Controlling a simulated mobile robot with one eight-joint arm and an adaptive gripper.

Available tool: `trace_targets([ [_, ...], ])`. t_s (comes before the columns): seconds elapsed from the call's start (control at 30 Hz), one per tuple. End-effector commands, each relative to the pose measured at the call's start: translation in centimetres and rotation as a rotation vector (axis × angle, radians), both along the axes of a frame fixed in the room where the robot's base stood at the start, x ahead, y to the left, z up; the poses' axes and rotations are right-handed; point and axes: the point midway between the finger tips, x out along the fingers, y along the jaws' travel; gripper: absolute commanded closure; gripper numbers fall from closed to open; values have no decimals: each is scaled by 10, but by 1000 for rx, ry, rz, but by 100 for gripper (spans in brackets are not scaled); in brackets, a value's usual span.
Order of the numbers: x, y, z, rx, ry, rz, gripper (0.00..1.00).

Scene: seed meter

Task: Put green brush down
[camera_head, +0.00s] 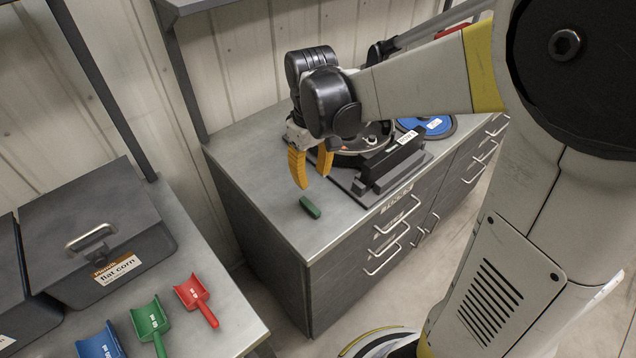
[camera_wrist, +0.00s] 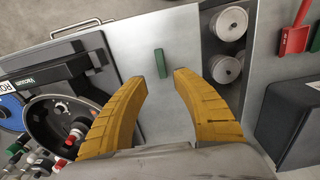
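The green brush (camera_head: 310,207) is a small green block lying on the grey cabinet top, near its front left part. My gripper (camera_head: 311,174), with two yellow fingers, is above the cabinet top, a little up and back from the brush. In the wrist view the brush (camera_wrist: 160,63) lies beyond and between the fingertips. The fingers of my gripper (camera_wrist: 160,80) are spread apart with nothing between them. The brush appears apart from both fingers.
A seed meter machine (camera_wrist: 70,125) with a round dark bowl stands beside the gripper. A dark box labelled vacuum (camera_head: 392,162) and a blue disc (camera_head: 428,125) are to the right. Red (camera_head: 196,295), green (camera_head: 150,322) and blue (camera_head: 100,343) scoops lie on the left bench near the flat corn box (camera_head: 95,250).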

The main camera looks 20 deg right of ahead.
Motion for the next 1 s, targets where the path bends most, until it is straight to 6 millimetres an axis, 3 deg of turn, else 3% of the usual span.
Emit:
trace_targets([
  [0.3,-61,2,58,22,-285,-142,66],
  [0.5,-98,4,72,62,-480,-237,66],
  [0.7,-114,4,74,92,-582,-284,66],
  [1.0,-116,4,74,98,-597,-293,66],
])
